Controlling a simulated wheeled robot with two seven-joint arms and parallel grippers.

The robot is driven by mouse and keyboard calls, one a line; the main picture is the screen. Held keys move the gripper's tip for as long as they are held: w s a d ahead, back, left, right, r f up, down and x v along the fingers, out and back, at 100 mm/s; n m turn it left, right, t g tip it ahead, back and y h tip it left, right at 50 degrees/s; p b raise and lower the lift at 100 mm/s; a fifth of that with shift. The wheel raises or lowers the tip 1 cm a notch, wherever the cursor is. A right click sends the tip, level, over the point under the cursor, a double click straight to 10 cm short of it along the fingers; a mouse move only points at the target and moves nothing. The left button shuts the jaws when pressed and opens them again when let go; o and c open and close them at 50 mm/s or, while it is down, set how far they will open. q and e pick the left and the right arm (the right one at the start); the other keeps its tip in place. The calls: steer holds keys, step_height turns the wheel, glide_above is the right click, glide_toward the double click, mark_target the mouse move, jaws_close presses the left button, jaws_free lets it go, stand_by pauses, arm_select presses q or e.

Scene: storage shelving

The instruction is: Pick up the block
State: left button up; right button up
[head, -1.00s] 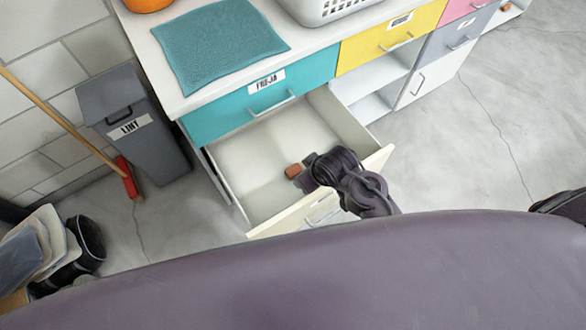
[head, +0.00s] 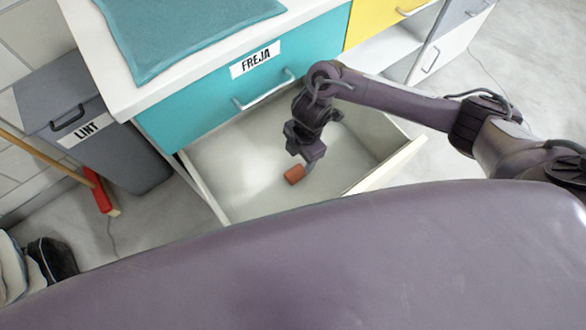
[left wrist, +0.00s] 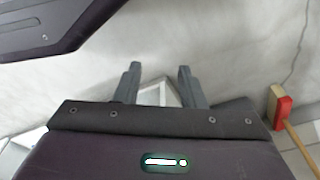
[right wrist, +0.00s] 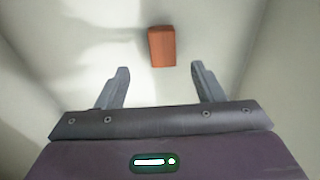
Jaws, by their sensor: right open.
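An orange-brown block (head: 294,174) lies in the open white drawer (head: 240,165) below the teal drawer. In the right wrist view the block (right wrist: 161,46) lies on the drawer floor just beyond the fingertips, roughly centred between them. My right gripper (head: 304,155) is inside the drawer, close to the block; its fingers (right wrist: 160,78) are apart with nothing between them. My left gripper (left wrist: 158,72) shows only in the left wrist view, its fingers apart and empty, over grey floor.
The teal drawer front labelled FREJA (head: 256,60) hangs above the open drawer, with a teal cloth (head: 185,30) on the counter. A grey LINT bin (head: 95,130) and a broom (head: 98,190) stand at the left. The drawer's walls surround my right gripper.

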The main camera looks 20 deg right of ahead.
mark_target(296, 172)
steer(key=shift+d+f, duration=0.25)
steer(key=shift+f, duration=0.3)
steer(key=f, duration=0.2)
steer(key=a+f+b, duration=0.1)
steer(key=f, duration=0.3)
steer(key=shift+s+a+b, duration=0.25)
steer(key=shift+s+b, duration=0.1)
steer(key=shift+b, duration=0.05)
steer(key=shift+f, duration=0.25)
arm_select(q)
steer(key=r, duration=0.1)
steer(key=w+d+r, duration=0.1)
steer(key=r, duration=0.1)
steer(key=w+r, duration=0.1)
steer(key=r, duration=0.1)
steer(key=shift+w+d, duration=0.25)
steer(key=shift+d, duration=0.15)
arm_select(e)
steer(key=c, duration=1.1)
steer(key=shift+o, duration=0.2)
steer(key=shift+r, duration=0.15)
